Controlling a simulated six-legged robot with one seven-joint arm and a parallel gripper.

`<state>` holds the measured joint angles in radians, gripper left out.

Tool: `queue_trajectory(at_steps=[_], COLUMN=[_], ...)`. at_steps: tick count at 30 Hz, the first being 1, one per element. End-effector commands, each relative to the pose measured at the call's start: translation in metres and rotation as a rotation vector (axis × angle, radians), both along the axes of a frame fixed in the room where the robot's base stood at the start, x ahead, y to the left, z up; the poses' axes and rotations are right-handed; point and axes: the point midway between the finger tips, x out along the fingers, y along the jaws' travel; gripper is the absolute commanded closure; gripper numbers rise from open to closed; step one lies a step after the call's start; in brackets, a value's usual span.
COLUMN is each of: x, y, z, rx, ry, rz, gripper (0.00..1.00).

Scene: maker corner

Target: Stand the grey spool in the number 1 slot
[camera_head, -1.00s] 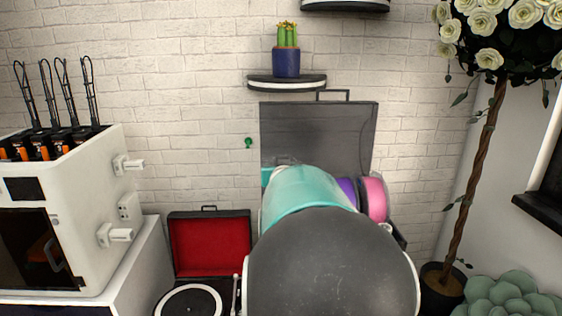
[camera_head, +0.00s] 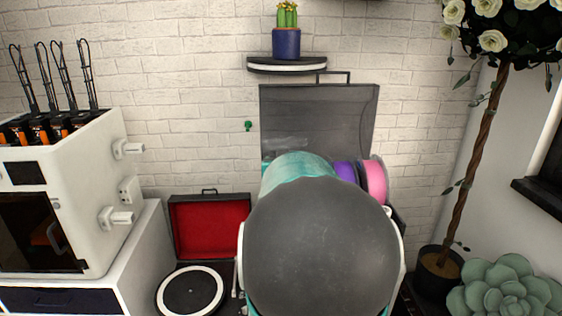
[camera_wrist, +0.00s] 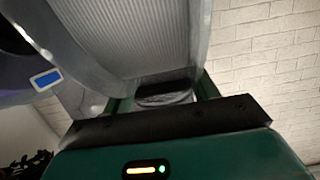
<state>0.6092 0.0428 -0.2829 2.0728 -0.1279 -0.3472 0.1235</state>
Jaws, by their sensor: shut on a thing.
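The grey spool (camera_wrist: 130,38), with light ribbed filament between pale flanges, fills the upper middle of the wrist view. My gripper (camera_wrist: 165,95) is shut on it, with the green fingers at the spool's lower edge. In the head view my own arm hides the gripper and the grey spool. Behind the arm, a purple spool (camera_head: 345,172) and a pink spool (camera_head: 376,181) stand side by side in front of a raised smoky clear lid (camera_head: 318,122). The number 1 slot cannot be made out in either view.
A white machine (camera_head: 75,185) stands at left on a white cabinet. An open red-lined record player (camera_head: 210,225) is left of my arm. A shelf with a cactus (camera_head: 286,42) hangs above the lid. A rose tree (camera_head: 480,150) and a succulent (camera_head: 503,290) are at right.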

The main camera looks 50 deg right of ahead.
Motion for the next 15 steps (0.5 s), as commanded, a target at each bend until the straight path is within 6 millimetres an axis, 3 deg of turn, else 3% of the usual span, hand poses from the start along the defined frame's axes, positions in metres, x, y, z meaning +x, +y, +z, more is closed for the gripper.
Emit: queue_trajectory(at_steps=[15], x=[0.0003], y=[-0.0003], z=[-0.0047], rx=[-0.003], ry=[-0.004], rz=[0.000], gripper=[1.00])
